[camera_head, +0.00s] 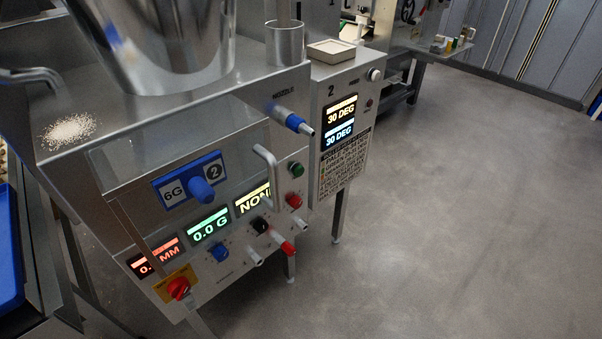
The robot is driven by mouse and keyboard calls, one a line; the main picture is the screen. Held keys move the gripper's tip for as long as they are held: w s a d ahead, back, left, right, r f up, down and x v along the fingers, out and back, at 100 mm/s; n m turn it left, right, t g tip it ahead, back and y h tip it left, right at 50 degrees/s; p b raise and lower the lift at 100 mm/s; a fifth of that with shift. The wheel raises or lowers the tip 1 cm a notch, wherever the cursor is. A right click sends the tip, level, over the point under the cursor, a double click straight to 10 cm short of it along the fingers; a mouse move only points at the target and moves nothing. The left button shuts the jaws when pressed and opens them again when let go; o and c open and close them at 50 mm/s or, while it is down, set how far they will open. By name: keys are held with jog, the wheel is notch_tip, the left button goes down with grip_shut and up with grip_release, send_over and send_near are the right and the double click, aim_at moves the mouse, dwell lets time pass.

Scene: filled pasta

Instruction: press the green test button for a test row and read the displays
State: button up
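The green button (297,169) sits on the right part of the steel machine's front panel, above a red button (293,200). A steel bar handle stands just left of it. Three displays run along the panel: a red one (154,257) ending in "MM", its digits partly covered by a bar; a green one (208,226) reading "0.0 G"; and a yellow one (253,199) whose visible letters start "NON", the end hidden behind the handle. On the unit marked 2, a yellow display (340,115) and a blue display (338,134) both read "30 DEG". My gripper is out of view.
A blue-tipped nozzle (292,121) and the bar handle (270,175) jut from the front. Blue (219,252) and black (260,225) knobs and a red rotary switch (178,288) also protrude. Spilled powder (68,131) lies on top. The floor (470,190) at right is clear.

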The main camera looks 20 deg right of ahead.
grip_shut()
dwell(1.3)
